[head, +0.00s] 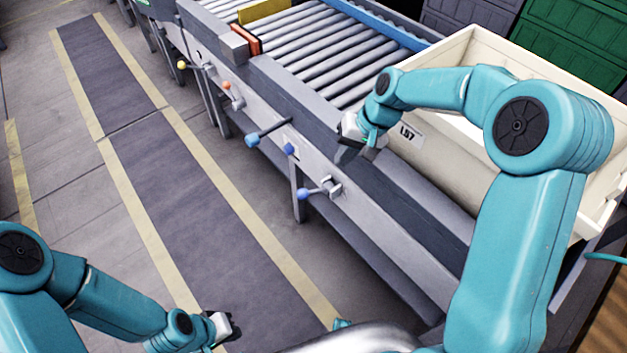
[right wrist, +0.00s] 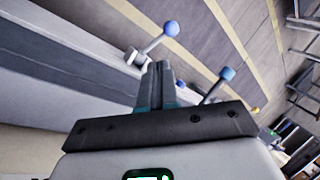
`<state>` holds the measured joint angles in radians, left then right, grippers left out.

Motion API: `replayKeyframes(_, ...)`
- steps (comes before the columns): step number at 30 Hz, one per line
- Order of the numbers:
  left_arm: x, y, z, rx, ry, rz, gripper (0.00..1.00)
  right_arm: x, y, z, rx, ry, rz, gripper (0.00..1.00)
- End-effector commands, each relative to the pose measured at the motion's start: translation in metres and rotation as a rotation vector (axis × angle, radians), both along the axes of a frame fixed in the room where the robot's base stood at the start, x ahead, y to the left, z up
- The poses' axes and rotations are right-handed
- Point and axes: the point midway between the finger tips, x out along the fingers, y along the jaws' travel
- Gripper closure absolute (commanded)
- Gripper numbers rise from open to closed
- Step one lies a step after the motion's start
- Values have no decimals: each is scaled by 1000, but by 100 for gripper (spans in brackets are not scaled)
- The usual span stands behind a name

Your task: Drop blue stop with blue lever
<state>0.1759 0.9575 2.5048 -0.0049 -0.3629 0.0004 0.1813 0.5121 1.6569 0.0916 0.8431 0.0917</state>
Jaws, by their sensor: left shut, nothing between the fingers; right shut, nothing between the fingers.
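Along the conveyor's near side, a blue ball-ended lever (head: 304,194) sticks out left from a grey bracket; it also shows in the right wrist view (right wrist: 171,28). A short blue knob (head: 289,149) and a blue-handled rod (head: 252,140) are just above it. The handle also shows in the right wrist view (right wrist: 228,73). I cannot make out a blue stop for certain. My right gripper (head: 352,150) is shut and empty by the rail, right of the levers and apart from them. My left gripper (head: 222,328) is shut and empty, low over the floor.
Orange (head: 227,86) and yellow (head: 182,65) knobs lie farther along. A cream bin (head: 480,50) stands right. The walkway (head: 185,205) is clear.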

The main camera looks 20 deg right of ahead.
Motion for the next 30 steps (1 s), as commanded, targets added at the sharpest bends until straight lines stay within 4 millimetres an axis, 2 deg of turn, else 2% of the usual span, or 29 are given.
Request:
replayKeyframes(5, 0, 0, 0, 0, 0, 0, 100, 2, 5, -13, 1, 4, 3, 100)
replayKeyframes(18, 0, 0, 0, 0, 0, 0, 100, 18, 40, -96, 2, 4, 2, 100)
replayKeyframes(24, 0, 0, 4, 0, 0, 0, 100, 26, 59, -113, 0, 1, 3, 100)
replayKeyframes(30, 0, 0, 4, 0, 0, 0, 100, 29, 65, -119, 0, 0, 1, 100)
